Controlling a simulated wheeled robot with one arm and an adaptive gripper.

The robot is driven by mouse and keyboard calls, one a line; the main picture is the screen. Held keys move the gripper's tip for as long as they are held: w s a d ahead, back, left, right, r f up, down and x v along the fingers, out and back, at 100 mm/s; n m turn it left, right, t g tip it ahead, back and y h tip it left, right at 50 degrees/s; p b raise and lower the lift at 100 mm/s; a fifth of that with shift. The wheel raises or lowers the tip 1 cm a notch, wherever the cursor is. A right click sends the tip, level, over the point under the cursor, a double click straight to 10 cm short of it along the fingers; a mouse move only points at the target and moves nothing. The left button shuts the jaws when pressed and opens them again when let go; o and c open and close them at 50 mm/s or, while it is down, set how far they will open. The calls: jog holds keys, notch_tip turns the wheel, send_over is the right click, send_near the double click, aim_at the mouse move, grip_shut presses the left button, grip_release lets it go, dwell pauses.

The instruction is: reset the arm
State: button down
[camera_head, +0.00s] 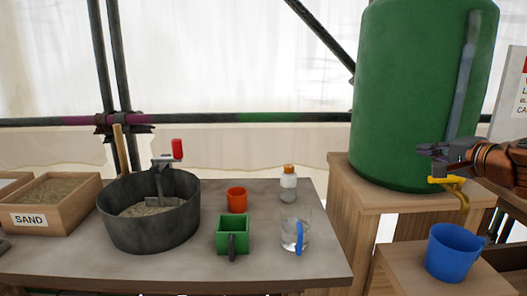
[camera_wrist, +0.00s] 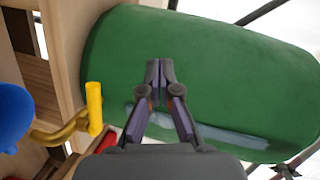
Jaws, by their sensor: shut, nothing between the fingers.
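My gripper (camera_head: 428,151) is at the right of the head view, in front of the lower part of the large green tank and just above the yellow tap (camera_head: 449,181). In the wrist view my gripper (camera_wrist: 160,66) is shut and empty, with its fingertips together against the view of the green tank (camera_wrist: 215,60). The yellow tap (camera_wrist: 94,105) shows to the left of the fingers, apart from them.
A blue bucket (camera_head: 453,252) stands below the tap on a low wooden stand. The table (camera_head: 180,268) at left holds a dark mixing tub (camera_head: 150,232), a green mug (camera_head: 231,234), an orange cup (camera_head: 237,200), a clear jug (camera_head: 291,232), a small bottle (camera_head: 288,185) and a sand box (camera_head: 60,217).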

jog(key=s+a+f+n+g+y, duration=0.2)
jog(key=s+a+f+n+g, duration=0.25)
jog(key=a+f, duration=0.6)
jog(key=s+a+f+n+g+y, duration=0.1)
jog(key=s+a+f+n+g, duration=0.5)
jog(key=a, duration=0.8)
jog(key=s+a+f+n+g+h, duration=0.1)
jog(key=s+a+f+g+h, duration=0.2)
jog(key=s+f, duration=0.65)
jog(key=s+d+f+n+g+h, duration=0.1)
jog(key=s+d+f+g, duration=0.15)
jog(key=s, duration=0.45)
jog(key=s+d+f+n+g+h, duration=0.1)
jog(key=s+d+f+g, duration=0.1)
jog(key=s+f, duration=0.35)
notch_tip(320, 180, up, 29)
jog(key=s+p, duration=0.2)
jog(key=p, duration=2.3)
jog(key=shift+t, duration=0.4)
